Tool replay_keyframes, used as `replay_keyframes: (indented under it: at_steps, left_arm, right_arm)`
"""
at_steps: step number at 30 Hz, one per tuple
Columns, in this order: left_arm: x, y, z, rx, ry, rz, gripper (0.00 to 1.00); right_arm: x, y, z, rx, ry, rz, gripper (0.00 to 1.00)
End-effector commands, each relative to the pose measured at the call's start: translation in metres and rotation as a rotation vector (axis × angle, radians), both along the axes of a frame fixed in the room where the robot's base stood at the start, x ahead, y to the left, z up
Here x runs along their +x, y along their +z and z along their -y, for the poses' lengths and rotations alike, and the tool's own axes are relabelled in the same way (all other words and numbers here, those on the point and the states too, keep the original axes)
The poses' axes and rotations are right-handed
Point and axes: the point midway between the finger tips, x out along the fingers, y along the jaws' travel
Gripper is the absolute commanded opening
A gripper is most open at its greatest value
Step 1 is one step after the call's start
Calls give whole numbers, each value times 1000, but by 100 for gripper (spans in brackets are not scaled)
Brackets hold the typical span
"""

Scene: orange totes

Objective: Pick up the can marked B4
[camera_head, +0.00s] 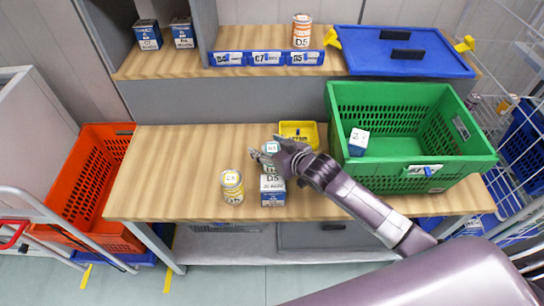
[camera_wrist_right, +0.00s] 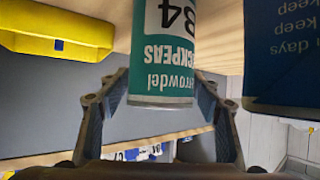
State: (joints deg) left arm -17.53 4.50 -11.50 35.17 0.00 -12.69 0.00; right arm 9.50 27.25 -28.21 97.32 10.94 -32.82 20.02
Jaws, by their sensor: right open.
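The can marked B4 (camera_wrist_right: 163,50) is teal and white with a chickpeas label, and appears upside down in the right wrist view. Its near end lies between the spread fingers of my right gripper (camera_wrist_right: 160,85), with a gap visible on both sides. In the head view the can's top (camera_head: 271,147) shows at the fingers of my right gripper (camera_head: 267,155), over the wooden table. Most of the can's body is hidden there by the gripper and a box. My right gripper is open. My left gripper is not in view.
A yellow bin (camera_head: 300,127) is behind. A green crate (camera_head: 441,172) holding a small box (camera_head: 358,141) is at right. The table's left part (camera_head: 165,175) is clear.

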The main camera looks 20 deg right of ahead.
Motion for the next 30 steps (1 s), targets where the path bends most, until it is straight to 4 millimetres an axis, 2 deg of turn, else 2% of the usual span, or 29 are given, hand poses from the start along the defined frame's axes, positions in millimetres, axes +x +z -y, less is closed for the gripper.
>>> replay_keyframes:
  at_steps: [6, 14, 30]
  left_arm:
    - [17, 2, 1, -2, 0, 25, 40]
    - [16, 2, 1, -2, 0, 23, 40]
    - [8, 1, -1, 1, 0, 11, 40]
  right_arm:
    - [17, -10, -6, -1, 0, -1, 59]
    - [18, -11, -6, 0, 1, 0, 59]
    - [18, -11, -6, -1, 0, 0, 0]
